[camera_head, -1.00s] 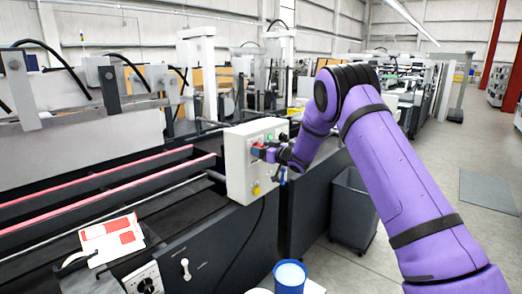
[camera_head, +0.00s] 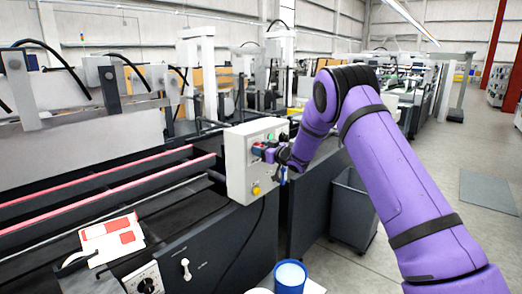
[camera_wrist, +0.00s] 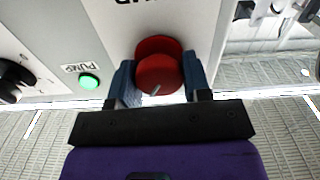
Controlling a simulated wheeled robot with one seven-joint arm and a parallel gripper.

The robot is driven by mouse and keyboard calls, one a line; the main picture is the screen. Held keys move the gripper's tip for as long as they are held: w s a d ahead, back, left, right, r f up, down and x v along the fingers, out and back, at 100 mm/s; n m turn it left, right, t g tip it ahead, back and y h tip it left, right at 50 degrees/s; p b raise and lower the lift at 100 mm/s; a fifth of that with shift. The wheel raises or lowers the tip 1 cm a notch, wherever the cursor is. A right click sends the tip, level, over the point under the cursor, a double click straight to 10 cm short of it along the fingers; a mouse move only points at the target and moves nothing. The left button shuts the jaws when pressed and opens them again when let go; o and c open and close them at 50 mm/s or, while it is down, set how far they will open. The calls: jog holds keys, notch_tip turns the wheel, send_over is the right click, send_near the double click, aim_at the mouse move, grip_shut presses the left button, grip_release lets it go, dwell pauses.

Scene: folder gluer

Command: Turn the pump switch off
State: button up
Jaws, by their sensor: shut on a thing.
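A white control box (camera_head: 238,168) stands on the side of the machine. In the wrist view, a red rotary knob (camera_wrist: 158,70) with a small pale pointer mark sits on its panel (camera_wrist: 125,28). My gripper (camera_wrist: 158,84) is shut on the red knob, one blue-grey finger on each side. A lit green lamp (camera_wrist: 89,81) beside it carries the label PUMP. Lettering above the knob is cut off by the frame edge. In the head view, my gripper (camera_head: 268,153) is at the box front and hides most of the knob.
A black knob (camera_wrist: 14,76) is on the panel left of the lamp. A yellow button (camera_head: 256,190) sits low on the box. A grey bin (camera_head: 352,208) and a blue container (camera_head: 290,277) stand below my arm. The floor to the right is open.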

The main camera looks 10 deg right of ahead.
jog(key=n, duration=0.6)
jog(key=shift+a+n, duration=0.1)
jog(key=shift+n, duration=0.3)
jog(key=n, duration=0.6)
jog(key=shift+s+f, duration=0.1)
jog(key=shift+f, duration=0.05)
jog(key=shift+n, duration=0.3)
jog(key=o, duration=0.9)
jog(key=shift+s, duration=0.1)
jog(key=v, duration=1)
jog(key=shift+s+d, duration=0.2)
jog(key=shift+s, duration=0.05)
